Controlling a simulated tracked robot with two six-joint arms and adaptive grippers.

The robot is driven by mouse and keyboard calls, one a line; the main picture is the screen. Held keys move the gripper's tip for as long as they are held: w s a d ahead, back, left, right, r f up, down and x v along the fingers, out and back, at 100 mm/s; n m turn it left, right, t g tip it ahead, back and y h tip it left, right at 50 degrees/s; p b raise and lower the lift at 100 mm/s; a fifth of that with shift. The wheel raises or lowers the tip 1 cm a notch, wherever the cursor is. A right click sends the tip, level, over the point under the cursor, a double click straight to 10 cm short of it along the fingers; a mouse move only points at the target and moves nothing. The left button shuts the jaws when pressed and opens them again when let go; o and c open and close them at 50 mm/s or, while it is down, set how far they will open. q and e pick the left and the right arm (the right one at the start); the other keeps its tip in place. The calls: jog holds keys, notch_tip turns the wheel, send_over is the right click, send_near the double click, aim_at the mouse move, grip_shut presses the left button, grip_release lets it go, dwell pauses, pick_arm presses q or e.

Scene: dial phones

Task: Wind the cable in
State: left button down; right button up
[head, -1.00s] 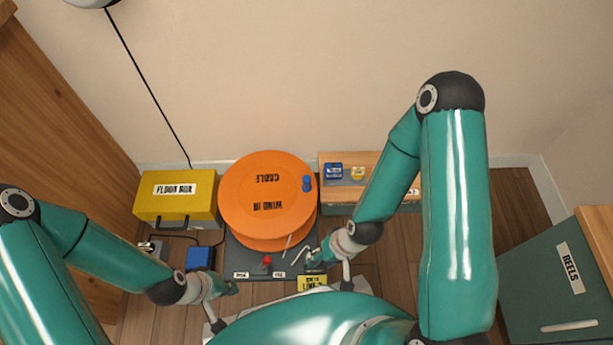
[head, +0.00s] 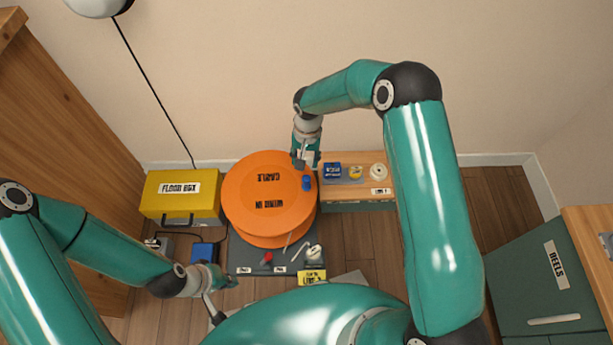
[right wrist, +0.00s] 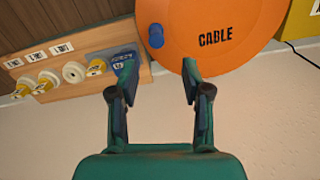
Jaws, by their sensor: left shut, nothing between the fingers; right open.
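An orange cable reel (head: 262,225) stands on a dark base plate (head: 245,262), its top marked "CABLE" and "WIND IN". A blue crank knob (head: 306,183) rises near the reel's right edge; it also shows in the right wrist view (right wrist: 156,37). My right gripper (head: 304,163) is open and empty, just behind the knob in the head view. In the right wrist view the knob lies beyond the fingertips (right wrist: 190,72), apart from them. My left gripper (head: 232,282) is shut and empty, low at the left of the base plate. A red-topped switch (head: 267,257) sits on the plate's front.
A yellow floor box (head: 180,190) stands left of the reel, with a blue box (head: 203,252) in front. A wooden-topped shelf (head: 345,190) with several small items stands to the right. A yellow tag (head: 312,277) lies by the plate. A green "REELS" cabinet (head: 540,285) stands far right.

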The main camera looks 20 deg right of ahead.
aim_at(306, 178)
jog(key=shift+m+h, duration=0.3)
jog(key=f+b, duration=0.1)
jog(key=f, duration=0.4)
jog(key=w+f+b, duration=0.1)
jog(key=f+b, duration=0.1)
jog(key=f, duration=0.3)
jog(key=d+f+b, duration=0.1)
jog(key=f, duration=0.4)
jog(key=shift+w+f+b, duration=0.15)
jog(key=shift+w+b, duration=0.1)
jog(key=shift+b, duration=0.15)
grip_shut()
